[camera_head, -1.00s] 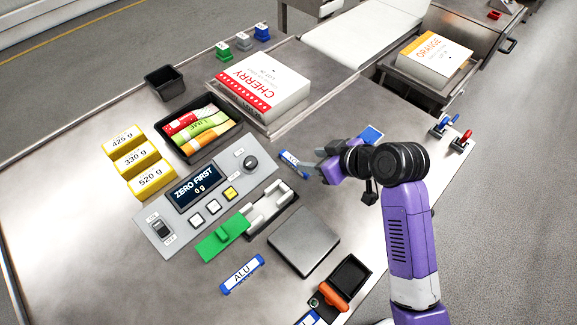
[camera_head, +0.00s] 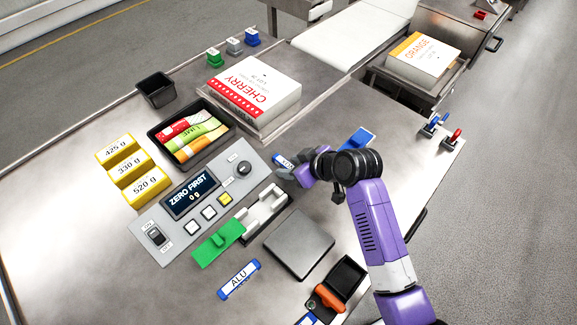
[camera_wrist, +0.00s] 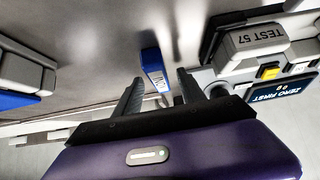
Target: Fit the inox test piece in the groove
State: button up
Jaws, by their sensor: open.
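The inox test piece (camera_head: 281,158) is a small blue bar with a white label, lying on the steel table right of the scale panel. In the wrist view the blue piece (camera_wrist: 153,66) stands just ahead of and between my fingertips; its label is only partly readable. My gripper (camera_head: 286,173) is open and close to it, partly covering it in the head view. In the wrist view my gripper (camera_wrist: 159,84) shows both fingers apart, with nothing held. The white grooved block (camera_head: 262,212) sits beside a green flap (camera_head: 219,242), left of and nearer than my gripper.
A blue ALU bar (camera_head: 239,279) lies at the front. A grey plate (camera_head: 299,245) and a black tray with an orange handle (camera_head: 331,297) stand right of it. The control panel (camera_head: 180,224) is at left. A blue block (camera_head: 358,139) is behind my wrist.

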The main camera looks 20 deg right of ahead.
grip_shut()
jog(key=shift+r, duration=0.15)
